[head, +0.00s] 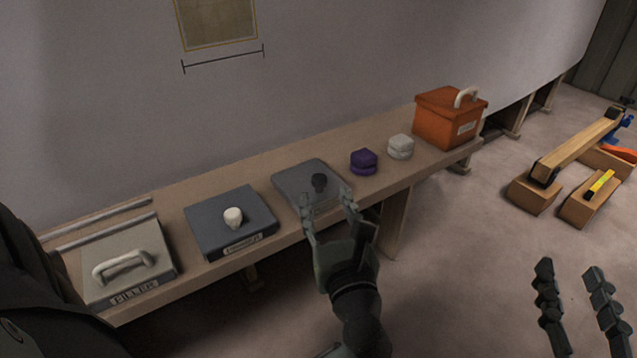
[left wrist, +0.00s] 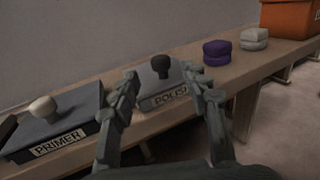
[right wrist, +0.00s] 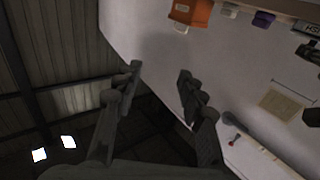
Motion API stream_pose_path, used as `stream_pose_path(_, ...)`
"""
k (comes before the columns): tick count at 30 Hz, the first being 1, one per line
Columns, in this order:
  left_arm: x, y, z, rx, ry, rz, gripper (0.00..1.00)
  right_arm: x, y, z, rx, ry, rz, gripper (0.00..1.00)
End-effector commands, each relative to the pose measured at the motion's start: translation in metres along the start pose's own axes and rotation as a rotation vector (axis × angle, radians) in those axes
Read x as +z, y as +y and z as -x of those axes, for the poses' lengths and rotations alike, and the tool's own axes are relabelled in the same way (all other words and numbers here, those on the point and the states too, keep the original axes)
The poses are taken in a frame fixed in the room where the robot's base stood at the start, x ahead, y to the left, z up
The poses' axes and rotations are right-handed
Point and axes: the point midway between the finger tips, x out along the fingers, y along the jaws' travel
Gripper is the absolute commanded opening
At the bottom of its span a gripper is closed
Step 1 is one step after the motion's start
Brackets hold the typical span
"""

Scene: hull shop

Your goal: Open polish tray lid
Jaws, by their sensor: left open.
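The polish tray (head: 293,183) is a flat grey box on the bench with a dark knob (head: 319,181) on its lid. The lid looks shut. In the left wrist view the tray (left wrist: 150,92) shows part of its POLISH label, and the dark knob (left wrist: 161,66) stands up between my fingertips in the picture. My left gripper (head: 326,199) is open and empty at the tray's front edge, short of the knob. Its fingers hide part of the tray's front. My right gripper (head: 569,267) is open and empty over the floor at the lower right, away from the bench.
The primer tray (head: 203,222) with a white knob is left of the polish tray; a grey handled box (head: 150,250) is further left. A purple pad (head: 364,161), a white pad (head: 401,146) and an orange box (head: 440,122) are to the right along the bench (head: 285,160).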

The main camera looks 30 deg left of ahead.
Motion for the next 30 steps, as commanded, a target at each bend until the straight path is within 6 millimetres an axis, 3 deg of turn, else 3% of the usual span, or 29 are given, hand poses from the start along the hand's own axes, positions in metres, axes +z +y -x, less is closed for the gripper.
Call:
stream_pose_path(12,0.002,0.0,-0.062,-0.001,-0.006,-0.006,0.46,0.018,0.008,0.001,0.016,-0.089,0.014,0.4)
stream_pose_path(23,0.002,0.0,-0.069,-0.001,-0.004,-0.006,0.46,0.02,0.009,0.002,0.018,-0.097,0.016,0.4)
stream_pose_path(30,0.002,0.0,-0.069,0.0,-0.004,-0.007,0.19,0.02,0.009,0.002,0.018,-0.097,0.016,0.4)
